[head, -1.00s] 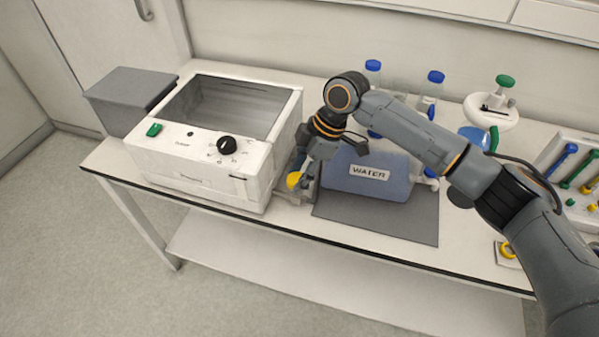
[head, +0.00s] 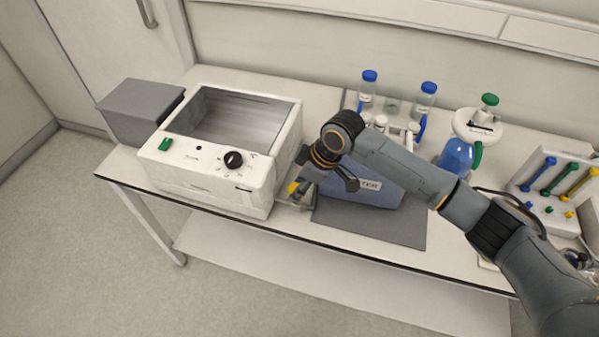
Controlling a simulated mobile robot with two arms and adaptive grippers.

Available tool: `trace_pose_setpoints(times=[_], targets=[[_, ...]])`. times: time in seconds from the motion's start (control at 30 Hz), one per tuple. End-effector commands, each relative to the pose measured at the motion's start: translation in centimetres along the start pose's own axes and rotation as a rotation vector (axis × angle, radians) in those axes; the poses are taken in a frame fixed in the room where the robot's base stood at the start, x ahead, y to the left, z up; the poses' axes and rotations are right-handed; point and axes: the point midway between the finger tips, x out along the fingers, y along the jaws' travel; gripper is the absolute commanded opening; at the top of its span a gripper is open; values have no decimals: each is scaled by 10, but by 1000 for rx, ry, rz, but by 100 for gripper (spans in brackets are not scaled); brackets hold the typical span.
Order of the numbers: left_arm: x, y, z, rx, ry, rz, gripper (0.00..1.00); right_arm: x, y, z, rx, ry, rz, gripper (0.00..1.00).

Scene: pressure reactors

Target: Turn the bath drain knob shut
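The white bath (head: 215,190) stands at the left of the bench, with an open metal basin, a black dial (head: 233,160) and a green switch (head: 165,144) on its front panel. The yellow drain knob (head: 293,188) is low beside the bath's right side, partly hidden by my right gripper (head: 300,186). The gripper points down at the knob, its fingers close to or around it; I cannot tell whether they touch it or are closed. My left gripper is not in view.
A blue water container (head: 386,200) lies on a grey mat (head: 400,230) right of the gripper, partly behind my arm. Blue-capped bottles (head: 368,90), a blue flask (head: 456,155) and a rack of coloured tools (head: 535,200) stand farther right. A grey box (head: 140,115) is left of the bath.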

Motion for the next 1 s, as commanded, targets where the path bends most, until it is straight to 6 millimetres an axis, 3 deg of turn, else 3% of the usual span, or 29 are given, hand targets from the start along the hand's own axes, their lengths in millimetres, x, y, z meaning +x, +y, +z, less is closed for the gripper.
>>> trace_pose_setpoints(times=[0.03,0.5,1.0], targets=[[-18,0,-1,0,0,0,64,-7,-3,-3,41,-1,10,9],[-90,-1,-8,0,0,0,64,-5,-6,-4,454,-2,182,9],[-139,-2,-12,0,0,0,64,-1,-8,-5,857,-3,350,9]])
